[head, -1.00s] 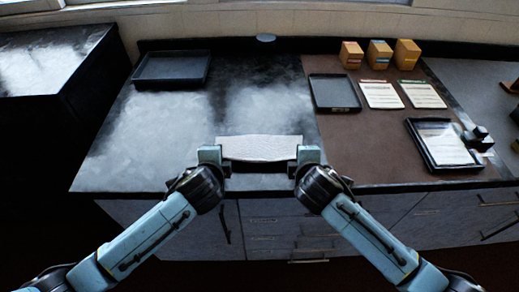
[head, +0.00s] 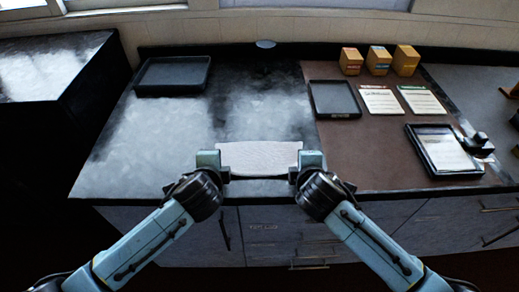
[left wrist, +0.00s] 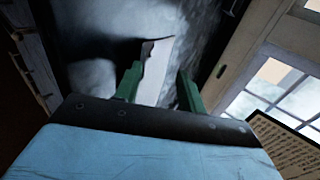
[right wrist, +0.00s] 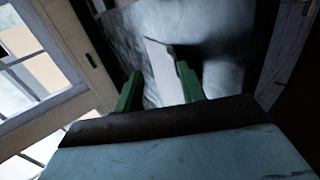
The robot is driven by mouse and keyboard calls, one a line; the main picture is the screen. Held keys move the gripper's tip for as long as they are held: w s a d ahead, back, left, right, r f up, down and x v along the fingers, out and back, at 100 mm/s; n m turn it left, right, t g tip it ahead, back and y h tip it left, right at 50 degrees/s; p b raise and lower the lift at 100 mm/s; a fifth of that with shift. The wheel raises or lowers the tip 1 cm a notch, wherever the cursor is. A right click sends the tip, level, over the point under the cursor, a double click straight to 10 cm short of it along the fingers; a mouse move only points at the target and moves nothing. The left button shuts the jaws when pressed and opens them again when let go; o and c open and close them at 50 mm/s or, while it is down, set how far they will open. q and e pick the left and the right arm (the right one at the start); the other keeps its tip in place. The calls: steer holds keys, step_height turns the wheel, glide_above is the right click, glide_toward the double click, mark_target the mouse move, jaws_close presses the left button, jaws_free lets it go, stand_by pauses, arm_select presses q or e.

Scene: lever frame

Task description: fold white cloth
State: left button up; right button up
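The white cloth (head: 260,158) lies as a wide, low strip near the front edge of the dark counter, between my grippers. My left gripper (head: 224,172) is at its left end and my right gripper (head: 295,173) at its right end. In the left wrist view, the green fingers (left wrist: 159,72) stand apart, with the cloth (left wrist: 156,76) showing beyond the gap. In the right wrist view, the fingers (right wrist: 158,72) also stand apart, with the cloth (right wrist: 163,78) beyond. Both grippers look open; whether the fingers touch the cloth cannot be told.
A black tray (head: 139,88) sits at the back left of the counter. On the brown mat (head: 345,150) at right are a small dark tray (head: 313,104), two printed cards, several yellow boxes and a framed sheet (head: 410,143). The counter behind and left of the cloth is clear.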

arm_select(q)
steer(key=s+r, duration=0.5)
steer(key=r, duration=0.2)
steer(key=shift+s+r, duration=0.15)
steer(key=shift+s, duration=0.05)
arm_select(e)
steer(key=s+r, duration=0.5)
steer(key=r, duration=0.2)
steer(key=shift+s+r, duration=0.2)
